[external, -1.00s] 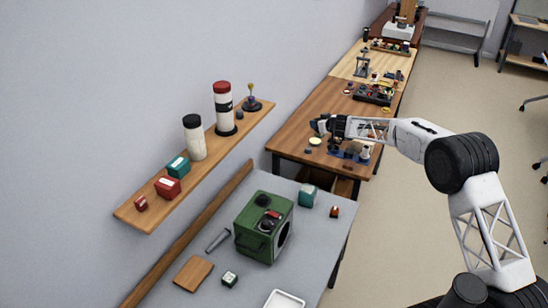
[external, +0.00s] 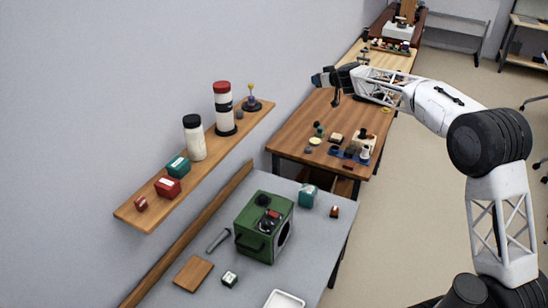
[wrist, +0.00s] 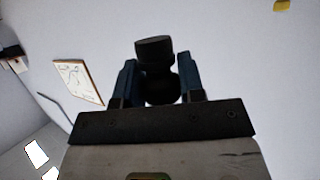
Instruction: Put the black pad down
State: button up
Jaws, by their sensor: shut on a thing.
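My gripper (external: 318,79) is raised above the brown wooden table, roughly level and pointing left toward the wall in the external view. In the wrist view, its two blue fingers (wrist: 157,82) are shut on a black piece with a flat-ended, disc-like tip (wrist: 154,47) and a rounded body, which I take to be the black pad. The piece sticks out past the fingertips, with plain wall behind it. The pad is too small and dark to make out clearly in the external view.
The brown table (external: 292,140) below holds several small parts and a blue tray (external: 347,155). A wall shelf (external: 150,218) with bottles and boxes is at left. The air around my gripper looks clear.

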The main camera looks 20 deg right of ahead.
jog(key=s+a+n+g+y, duration=0.2)
jog(key=s+a+n+y, duration=0.1)
jog(key=s+a, duration=0.8)
jog(key=s+a+n+g+y, duration=0.25)
jog(key=s+a, duration=0.35)
jog(key=a, duration=0.9)
jog(key=s+a+n+g+y, duration=0.2)
jog(key=s+a+n+y, duration=0.15)
jog(key=s+a, duration=0.8)
jog(key=w+a+f+h, duration=0.1)
jog(key=w+a+f, duration=0.1)
jog(key=f, duration=0.3)
jog(key=shift+w, duration=0.5)
jog(key=shift+f, duration=0.1)
jog(key=shift+w+a+f, duration=0.2)
jog(key=shift+w+a, duration=1.1)
jog(key=shift+w, duration=0.8)
jog(key=shift+w+a+f, duration=0.25)
jog(key=shift+w+a, duration=1)
jog(key=shift+w, duration=0.8)
jog(key=shift+w+a+f, duration=0.2)
jog(key=shift+w+a, duration=1.1)
jog(key=shift+w, duration=0.8)
jog(key=shift+w, duration=0.1)
